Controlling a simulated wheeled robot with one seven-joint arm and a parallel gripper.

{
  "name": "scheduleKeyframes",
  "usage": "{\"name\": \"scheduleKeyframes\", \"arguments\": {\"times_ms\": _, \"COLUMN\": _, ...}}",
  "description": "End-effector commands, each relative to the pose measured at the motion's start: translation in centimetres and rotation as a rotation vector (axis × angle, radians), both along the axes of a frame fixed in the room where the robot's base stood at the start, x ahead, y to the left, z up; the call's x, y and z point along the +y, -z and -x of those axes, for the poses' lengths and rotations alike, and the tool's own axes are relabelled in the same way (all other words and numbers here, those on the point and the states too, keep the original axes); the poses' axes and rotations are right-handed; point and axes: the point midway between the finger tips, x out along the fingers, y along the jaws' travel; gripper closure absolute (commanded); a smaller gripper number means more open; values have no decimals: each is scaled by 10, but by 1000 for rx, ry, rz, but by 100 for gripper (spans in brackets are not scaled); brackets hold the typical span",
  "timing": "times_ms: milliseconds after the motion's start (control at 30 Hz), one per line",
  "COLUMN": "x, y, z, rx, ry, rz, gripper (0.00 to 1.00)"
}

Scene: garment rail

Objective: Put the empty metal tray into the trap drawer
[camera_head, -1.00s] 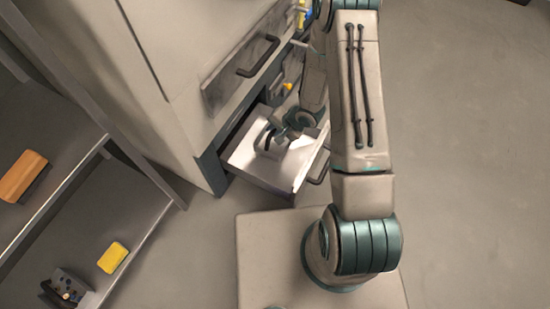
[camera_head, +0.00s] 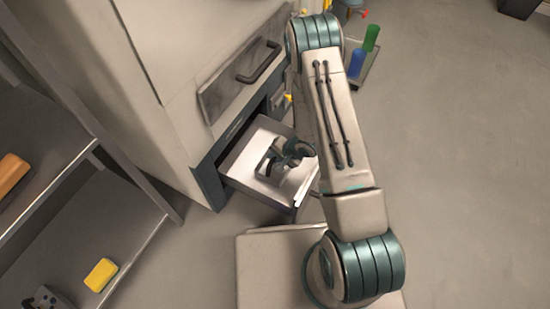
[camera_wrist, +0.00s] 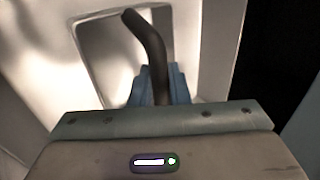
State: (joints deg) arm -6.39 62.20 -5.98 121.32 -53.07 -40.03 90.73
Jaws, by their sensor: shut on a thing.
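The trap drawer (camera_head: 251,150) is pulled out of the cabinet, with its pale inside facing up. My gripper (camera_head: 276,164) is over the open drawer, pointing down. In the wrist view its blue fingers (camera_wrist: 160,86) are shut on a dark bent bar, which looks like a handle of the metal tray. The tray (camera_wrist: 92,70) shows below as a pale rounded rectangular rim with nothing seen inside. It appears within the drawer's outline. I cannot tell whether it touches the drawer floor. My arm covers part of the drawer's front.
A closed drawer with a dark handle (camera_head: 262,62) is above the open one. A shelf at the left holds a yellow block (camera_head: 101,275) and an orange-brown block (camera_head: 12,173). Blue and green cylinders (camera_head: 364,52) stand beyond my arm. The floor at the right is clear.

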Motion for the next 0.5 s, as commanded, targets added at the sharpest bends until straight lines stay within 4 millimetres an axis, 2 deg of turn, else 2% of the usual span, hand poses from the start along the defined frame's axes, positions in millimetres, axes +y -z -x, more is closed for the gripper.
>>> {"name": "scheduleKeyframes", "arguments": {"times_ms": 133, "x": 0, "y": 1, "z": 0, "rx": 0, "ry": 1, "rz": 0, "gripper": 100}}
{"name": "scheduleKeyframes", "arguments": {"times_ms": 167, "x": 0, "y": 2, "z": 0, "rx": 1, "ry": 0, "rz": -1, "gripper": 82}}
{"name": "scheduleKeyframes", "arguments": {"times_ms": 233, "x": 0, "y": 1, "z": 0, "rx": 1, "ry": -1, "rz": 0, "gripper": 63}}
{"name": "scheduleKeyframes", "arguments": {"times_ms": 500, "x": 0, "y": 1, "z": 0, "rx": 1, "ry": -1, "rz": 0, "gripper": 63}}
